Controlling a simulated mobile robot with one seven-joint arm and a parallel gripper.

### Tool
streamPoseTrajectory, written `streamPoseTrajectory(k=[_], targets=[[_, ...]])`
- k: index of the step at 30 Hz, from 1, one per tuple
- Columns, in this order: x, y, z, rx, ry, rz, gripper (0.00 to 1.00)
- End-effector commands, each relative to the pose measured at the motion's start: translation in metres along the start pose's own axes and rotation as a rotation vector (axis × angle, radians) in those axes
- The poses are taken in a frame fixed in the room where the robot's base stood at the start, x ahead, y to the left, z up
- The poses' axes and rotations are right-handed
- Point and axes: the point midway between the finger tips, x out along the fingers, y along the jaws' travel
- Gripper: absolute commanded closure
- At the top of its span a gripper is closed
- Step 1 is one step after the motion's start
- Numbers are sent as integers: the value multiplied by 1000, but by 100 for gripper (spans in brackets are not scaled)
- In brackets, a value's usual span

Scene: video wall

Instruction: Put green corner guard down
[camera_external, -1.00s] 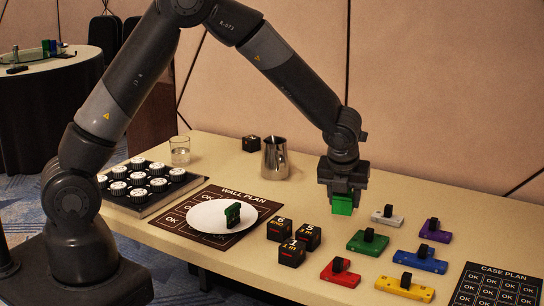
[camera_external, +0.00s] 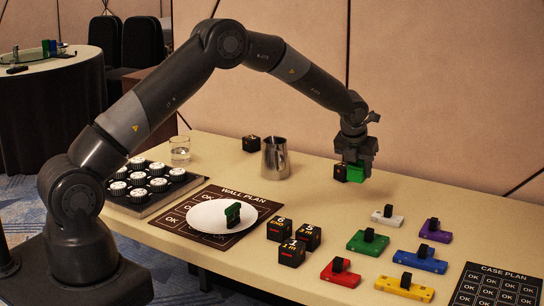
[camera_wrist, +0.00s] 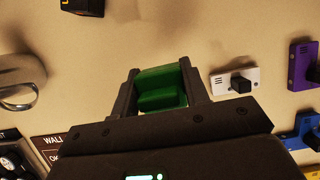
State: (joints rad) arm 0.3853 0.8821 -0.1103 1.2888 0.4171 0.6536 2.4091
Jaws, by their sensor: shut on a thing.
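My gripper (camera_external: 355,166) is shut on the green corner guard (camera_external: 356,175), at the back right of the table. In the wrist view the green corner guard (camera_wrist: 160,88) sits between the two dark fingers of my gripper (camera_wrist: 164,95), and its lower part is hidden by the gripper body. I cannot tell whether it touches the tabletop.
A metal pitcher (camera_external: 275,158) stands left. A white plate (camera_external: 222,216) holds a green-and-black item.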

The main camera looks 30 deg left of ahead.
Motion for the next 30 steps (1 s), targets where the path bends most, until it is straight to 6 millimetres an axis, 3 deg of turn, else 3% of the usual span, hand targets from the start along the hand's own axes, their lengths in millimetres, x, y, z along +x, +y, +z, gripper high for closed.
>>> streamPoseTrajectory(k=[3, 9, 14, 22, 30], targets=[[24, 19, 13, -3, 1, 2, 80], [48, 37, 26, -1, 1, 1, 80], [56, 40, 28, 0, 1, 0, 80], [88, 40, 14, 1, 0, 0, 80], [90, 40, 14, 0, 0, 0, 80]])
